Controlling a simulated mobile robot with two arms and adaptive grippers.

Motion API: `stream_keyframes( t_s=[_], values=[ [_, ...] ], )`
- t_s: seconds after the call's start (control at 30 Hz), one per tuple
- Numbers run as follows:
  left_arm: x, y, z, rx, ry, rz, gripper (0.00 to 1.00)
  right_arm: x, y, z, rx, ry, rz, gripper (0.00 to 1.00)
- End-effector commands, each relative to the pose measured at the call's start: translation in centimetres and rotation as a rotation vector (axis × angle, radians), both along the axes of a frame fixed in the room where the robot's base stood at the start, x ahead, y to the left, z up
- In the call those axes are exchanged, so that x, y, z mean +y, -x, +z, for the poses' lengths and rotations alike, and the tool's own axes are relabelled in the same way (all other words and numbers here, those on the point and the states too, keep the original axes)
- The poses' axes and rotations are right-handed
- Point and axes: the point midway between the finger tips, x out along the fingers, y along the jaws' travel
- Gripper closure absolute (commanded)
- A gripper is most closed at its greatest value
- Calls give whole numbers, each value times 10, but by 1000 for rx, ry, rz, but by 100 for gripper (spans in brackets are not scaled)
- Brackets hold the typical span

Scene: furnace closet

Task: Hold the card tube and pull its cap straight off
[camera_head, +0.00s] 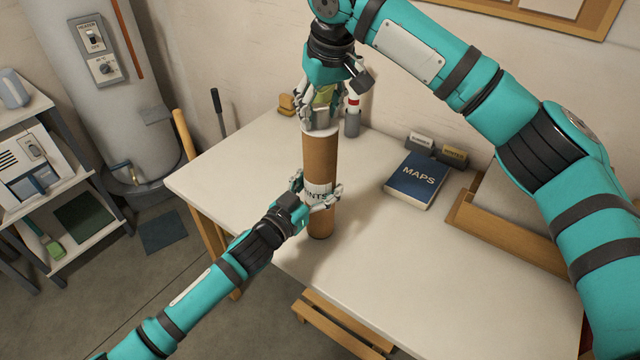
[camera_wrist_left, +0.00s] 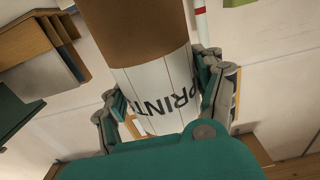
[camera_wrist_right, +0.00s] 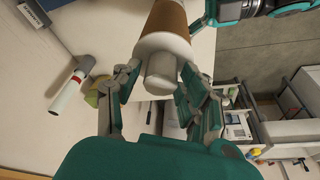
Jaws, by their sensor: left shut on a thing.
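The brown card tube (camera_head: 320,157) is upright at the table's front edge, with a white label reading "PRINTS", partly covered. My left gripper (camera_head: 318,196) is shut around the tube at the label. The left wrist view shows the label (camera_wrist_left: 160,88) between its fingers. The white cap (camera_wrist_right: 163,45) sits on the tube's top end, with a narrower knob (camera_wrist_right: 161,72) on it. My right gripper (camera_wrist_right: 160,82) is above the tube, pointing down. Its open fingers are on either side of the knob, with small gaps seen.
A blue MAPS book (camera_head: 417,180) lies to the right on the white table (camera_head: 400,265). A grey holder (camera_head: 352,124) with a red-and-white stick stands behind the tube. A wooden tray (camera_head: 500,225) is at the right. The table's front is bare.

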Motion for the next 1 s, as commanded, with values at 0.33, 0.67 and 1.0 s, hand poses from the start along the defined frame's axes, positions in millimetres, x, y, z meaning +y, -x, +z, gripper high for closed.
stream_keyframes(
  t_s=[0.33,0.67,1.0],
  values=[
    [0,0,0,0,0,0,71,0,0,0,0,0,0,100],
    [0,0,0,0,0,0,71,0,0,4,-1,0,0,100],
    [0,0,0,0,0,0,71,0,0,14,-2,-1,0,100]
  ],
)
